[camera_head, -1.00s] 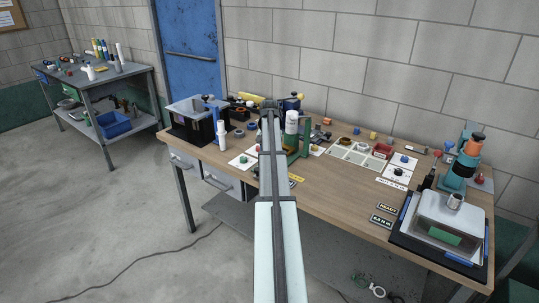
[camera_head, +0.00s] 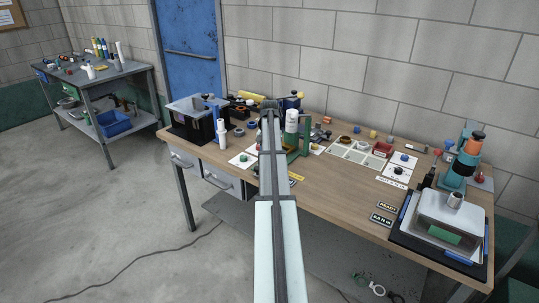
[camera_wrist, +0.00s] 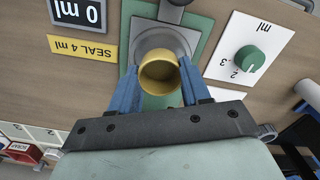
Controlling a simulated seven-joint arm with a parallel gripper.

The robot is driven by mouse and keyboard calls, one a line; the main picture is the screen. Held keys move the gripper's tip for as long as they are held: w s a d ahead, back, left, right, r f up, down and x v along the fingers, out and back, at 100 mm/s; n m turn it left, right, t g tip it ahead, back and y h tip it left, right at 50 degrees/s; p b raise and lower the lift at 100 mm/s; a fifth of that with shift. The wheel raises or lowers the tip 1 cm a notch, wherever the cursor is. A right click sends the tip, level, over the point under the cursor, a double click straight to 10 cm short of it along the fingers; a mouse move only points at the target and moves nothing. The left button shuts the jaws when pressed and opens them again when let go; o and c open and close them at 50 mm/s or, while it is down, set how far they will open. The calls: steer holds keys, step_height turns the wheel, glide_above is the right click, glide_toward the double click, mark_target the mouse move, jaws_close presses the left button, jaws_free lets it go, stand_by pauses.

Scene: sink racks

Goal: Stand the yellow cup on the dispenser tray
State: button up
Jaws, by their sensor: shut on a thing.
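The yellow cup (camera_wrist: 158,72) is between the blue fingers of my gripper (camera_wrist: 158,80) in the wrist view. My gripper is shut on it from both sides, and I look into its open, empty-looking top. The grey dispenser tray (camera_wrist: 183,40) is a square plate with a round disc, on a green base. The cup overlaps the tray's near part; I cannot tell whether it touches. In the head view the green dispenser (camera_head: 303,139) with its white bottle stands on the bench. My arm hides the gripper and cup there.
A white card with a green knob (camera_wrist: 250,58) lies beside the dispenser. A yellow "SEAL 4 ml" label (camera_wrist: 82,49) and a dark display plate (camera_wrist: 77,12) are on the other side. A black bin (camera_head: 197,120) stands at the bench's left; the front middle of the bench (camera_head: 335,190) is clear.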

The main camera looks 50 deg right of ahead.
steer(key=shift+f, duration=0.8)
stand_by(0.6)
steer(key=o, duration=1.1)
step_height(320, 180, up, 14)
stand_by(0.3)
steer(key=shift+f, duration=0.1)
stand_by(0.5)
